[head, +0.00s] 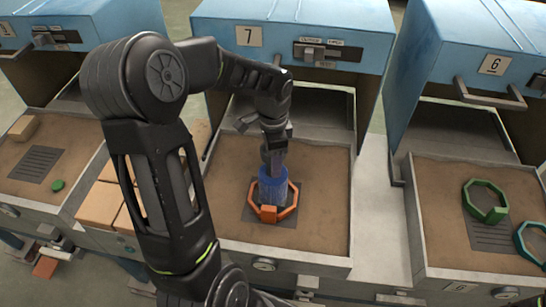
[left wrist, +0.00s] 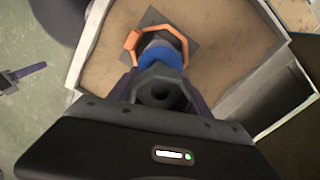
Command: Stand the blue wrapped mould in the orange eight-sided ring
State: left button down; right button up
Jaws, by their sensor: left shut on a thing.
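The blue wrapped mould (head: 272,187) is upright at the orange eight-sided ring (head: 291,207), in the tray under oven 7. In the head view its lower end appears within the ring's outline; I cannot tell whether it touches the tray. My left gripper (head: 273,158) comes down from above and is shut on the mould's grey upper part. In the left wrist view the blue band of the mould (left wrist: 161,57) shows beyond the grey top, with the orange ring (left wrist: 184,45) around its far end. My right gripper is not in view.
The ring lies on a dark grated patch in the sandy tray (head: 325,225). On the right, the tray under oven 6 holds a green ring (head: 487,213) and a teal ring (head: 530,243). Tan blocks (head: 101,205) stand left of my tray. Blue oven hoods (head: 295,25) rise behind.

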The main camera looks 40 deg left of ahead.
pick_arm(q)
jog(key=shift+f+b, duration=0.3)
jog(key=shift+f, duration=0.05)
jog(key=shift+c, duration=2.3)
grip_release()
jog(key=shift+r, duration=0.1)
notch_tip(320, 180, up, 13)
jog(key=shift+f, duration=0.2)
